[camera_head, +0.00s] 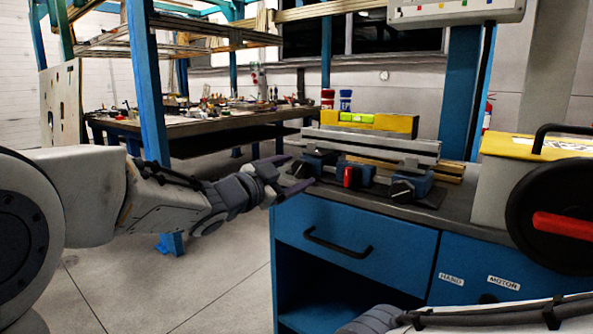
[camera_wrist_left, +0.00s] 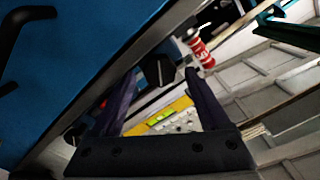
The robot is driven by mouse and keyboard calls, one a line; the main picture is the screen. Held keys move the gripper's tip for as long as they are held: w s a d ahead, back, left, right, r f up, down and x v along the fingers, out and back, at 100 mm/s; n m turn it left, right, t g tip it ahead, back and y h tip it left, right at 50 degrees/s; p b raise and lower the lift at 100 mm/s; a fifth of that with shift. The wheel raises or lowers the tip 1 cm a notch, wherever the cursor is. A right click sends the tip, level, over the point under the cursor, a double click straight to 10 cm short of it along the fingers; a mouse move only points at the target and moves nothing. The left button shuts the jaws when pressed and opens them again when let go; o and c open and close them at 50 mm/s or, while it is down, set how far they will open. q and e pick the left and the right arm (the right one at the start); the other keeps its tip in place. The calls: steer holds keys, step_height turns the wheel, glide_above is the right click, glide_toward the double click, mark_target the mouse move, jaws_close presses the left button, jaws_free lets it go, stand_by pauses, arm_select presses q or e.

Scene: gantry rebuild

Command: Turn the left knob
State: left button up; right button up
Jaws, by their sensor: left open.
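The left knob (camera_head: 301,170) is a dark knob on the front of a blue block at the left end of the bench fixture. In the left wrist view a black knob (camera_wrist_left: 158,70), which looks like the same one, shows between the fingertips. My left gripper (camera_head: 293,175) is open, its dark fingers pointing at the knob from the left. The fingers also show in the left wrist view (camera_wrist_left: 163,76). I cannot tell whether they touch the knob. A red middle knob (camera_head: 348,177) and a right knob (camera_head: 401,188) sit further along.
Grey metal bars (camera_head: 375,147) lie across the blue blocks. The blue cabinet (camera_head: 345,230) with a black handle stands below. A yellow-topped machine (camera_head: 500,195) with a black wheel and red handle stands at the right. Part of my right arm shows at the bottom right.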

arm_select(q)
steer(key=p+v, duration=0.1)
steer(key=v, duration=0.8)
steer(key=shift+s+p, duration=0.2)
steer(key=shift+p, duration=0.2)
steer(key=shift+a, duration=0.1)
steer(key=w+d+n+p, duration=0.2)
steer(key=w+p, duration=0.1)
steer(key=p, duration=0.1)
steer(key=w+d+n+p, duration=0.2)
steer(key=w+p, duration=0.1)
steer(key=p, duration=0.2)
steer(key=w+d+n+p, duration=0.3)
steer(key=w+p, duration=0.1)
steer(key=p, duration=0.1)
